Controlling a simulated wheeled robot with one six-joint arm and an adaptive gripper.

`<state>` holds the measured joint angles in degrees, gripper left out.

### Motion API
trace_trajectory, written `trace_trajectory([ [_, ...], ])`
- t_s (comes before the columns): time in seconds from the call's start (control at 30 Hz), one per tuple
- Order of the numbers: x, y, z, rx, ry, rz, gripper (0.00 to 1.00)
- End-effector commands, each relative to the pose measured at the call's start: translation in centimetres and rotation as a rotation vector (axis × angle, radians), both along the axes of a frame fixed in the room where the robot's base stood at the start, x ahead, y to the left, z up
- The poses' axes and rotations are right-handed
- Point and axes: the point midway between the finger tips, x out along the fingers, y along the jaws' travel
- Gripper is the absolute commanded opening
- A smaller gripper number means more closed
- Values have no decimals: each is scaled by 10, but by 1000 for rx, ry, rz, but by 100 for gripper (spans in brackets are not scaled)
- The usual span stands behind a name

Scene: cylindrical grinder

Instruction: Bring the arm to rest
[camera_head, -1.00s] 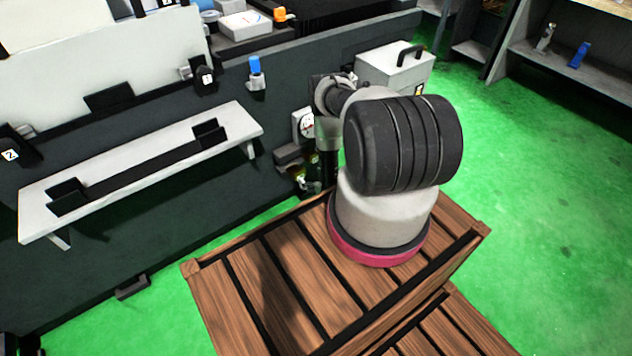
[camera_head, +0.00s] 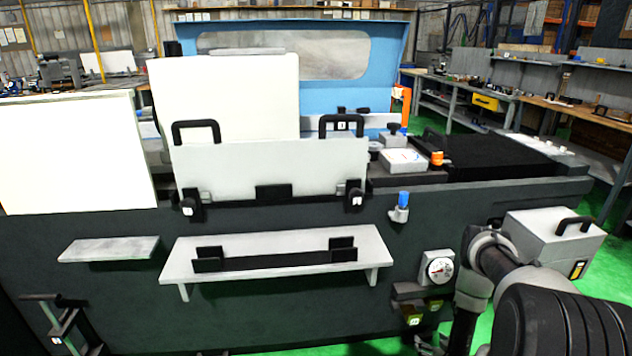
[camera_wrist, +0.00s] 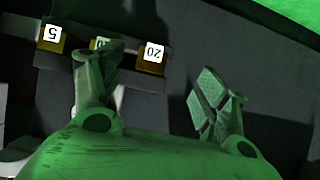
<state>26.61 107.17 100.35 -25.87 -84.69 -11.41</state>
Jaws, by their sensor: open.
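My gripper (camera_wrist: 165,98) shows in the wrist view with its two fingers apart and nothing between them. It hangs in front of a dark grey surface. Close to its left finger are several yellow blocks with white number labels, one reading 5 (camera_wrist: 50,38) and one reading 20 (camera_wrist: 152,58). The left finger partly covers a block between them. In the head view my arm shows at the lower right, and the gripper itself is out of sight there.
The grinder's dark front panel (camera_head: 100,295) fills the lower view. A white shelf (camera_head: 215,250) with a black holder juts from it. A dial gauge (camera_head: 438,268) and a grey box with a black handle (camera_head: 553,240) are close to my arm. Green floor is at the right.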

Motion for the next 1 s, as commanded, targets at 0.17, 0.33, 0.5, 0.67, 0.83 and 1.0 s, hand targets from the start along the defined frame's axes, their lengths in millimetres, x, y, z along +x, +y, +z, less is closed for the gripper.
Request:
trace_trajectory([
  [0.17,-69,15,-57,51,354,7,75],
  [0.33,-128,15,-64,86,692,-6,75],
  [0.5,-141,-5,-9,86,963,-31,75],
  [0.67,-133,-22,81,72,1152,-66,75],
  [0.83,-124,-28,197,57,1289,-111,75],
  [1.0,-123,-18,312,49,1362,-148,75],
])
